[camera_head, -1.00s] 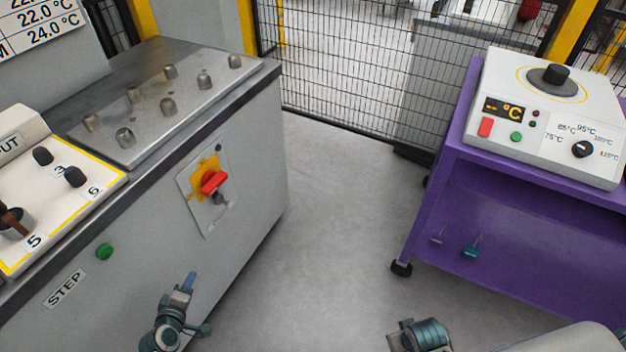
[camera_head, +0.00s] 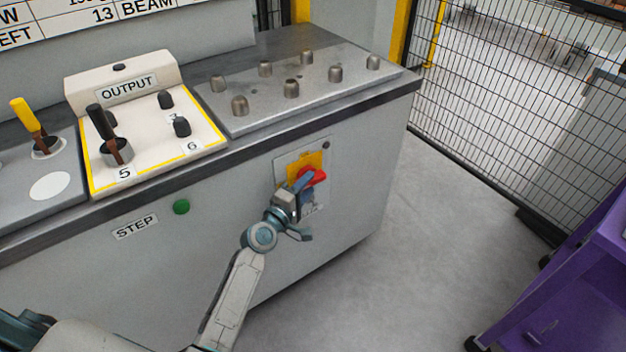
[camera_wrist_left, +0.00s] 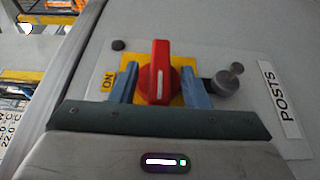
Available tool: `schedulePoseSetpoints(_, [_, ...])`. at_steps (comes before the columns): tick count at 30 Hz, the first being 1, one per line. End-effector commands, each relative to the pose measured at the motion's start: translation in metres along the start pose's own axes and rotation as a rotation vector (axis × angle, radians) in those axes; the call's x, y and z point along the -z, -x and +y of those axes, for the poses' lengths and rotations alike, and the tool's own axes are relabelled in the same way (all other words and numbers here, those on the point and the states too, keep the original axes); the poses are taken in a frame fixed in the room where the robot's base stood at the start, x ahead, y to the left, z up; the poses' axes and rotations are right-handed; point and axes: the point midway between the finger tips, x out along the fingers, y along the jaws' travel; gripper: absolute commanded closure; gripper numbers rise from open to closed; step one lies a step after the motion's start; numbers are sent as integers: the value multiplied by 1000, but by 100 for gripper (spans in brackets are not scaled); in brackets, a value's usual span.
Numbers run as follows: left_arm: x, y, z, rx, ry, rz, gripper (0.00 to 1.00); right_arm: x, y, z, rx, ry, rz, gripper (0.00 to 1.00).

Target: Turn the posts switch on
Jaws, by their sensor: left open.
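The posts switch (camera_head: 317,177) is a red rotary handle on a yellow plate (camera_head: 305,160), on the front of the grey cabinet. In the left wrist view the red handle (camera_wrist_left: 160,65) stands upright with a white line down it. My right gripper is not in view.
The cabinet top carries an "OUTPUT" box (camera_head: 147,150) with levers and a plate (camera_head: 300,112) with several metal studs. A green STEP button (camera_head: 181,207) is left of the switch. A mesh fence (camera_head: 490,100) and a purple cart (camera_head: 575,285) stand at the right, with clear floor between.

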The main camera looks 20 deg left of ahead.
Motion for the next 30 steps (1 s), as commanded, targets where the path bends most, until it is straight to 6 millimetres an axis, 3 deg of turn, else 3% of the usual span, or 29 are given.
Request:
schedulePoseSetpoints(6, [0,-26,0,0,1,0,58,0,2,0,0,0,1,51])
schedulePoseSetpoints(17, [0,-30,0,0,0,0,58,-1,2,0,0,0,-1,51])
schedulePoseSetpoints(23, [0,-30,0,1,0,0,97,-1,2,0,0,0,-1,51])
schedulePoseSetpoints(30, [0,-30,0,4,-2,0,100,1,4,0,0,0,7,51])
